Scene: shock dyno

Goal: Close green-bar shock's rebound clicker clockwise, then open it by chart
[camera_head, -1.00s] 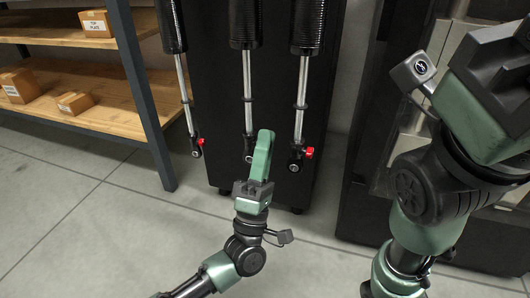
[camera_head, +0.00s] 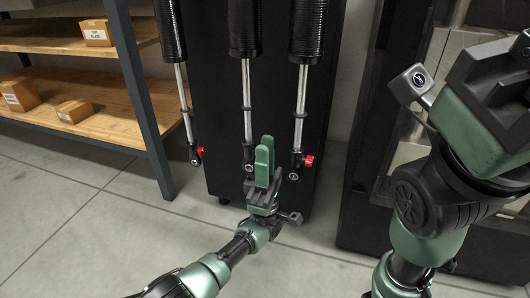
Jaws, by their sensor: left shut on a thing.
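Three shocks hang side by side on the black dyno cabinet: a left shock (camera_head: 186,100), a middle shock (camera_head: 246,100) and a right shock (camera_head: 301,100). The left shock has a red clicker (camera_head: 201,150) at its lower end, and the right shock has another red clicker (camera_head: 309,161). My left gripper (camera_head: 264,150) points up at the middle shock's lower end. Its green fingers are shut where that shock's clicker sits and hide it. No green bar shows on any shock. My right gripper's dark body (camera_head: 500,75) is at the upper right; its fingers are out of frame.
A wooden shelf unit (camera_head: 105,92) with small cardboard boxes (camera_head: 75,110) stands at the left, its dark post close to the left shock. The black cabinet (camera_head: 222,120) is behind the shocks. Another dark unit (camera_head: 375,150) stands at the right. Tiled floor (camera_head: 75,215) is clear in front.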

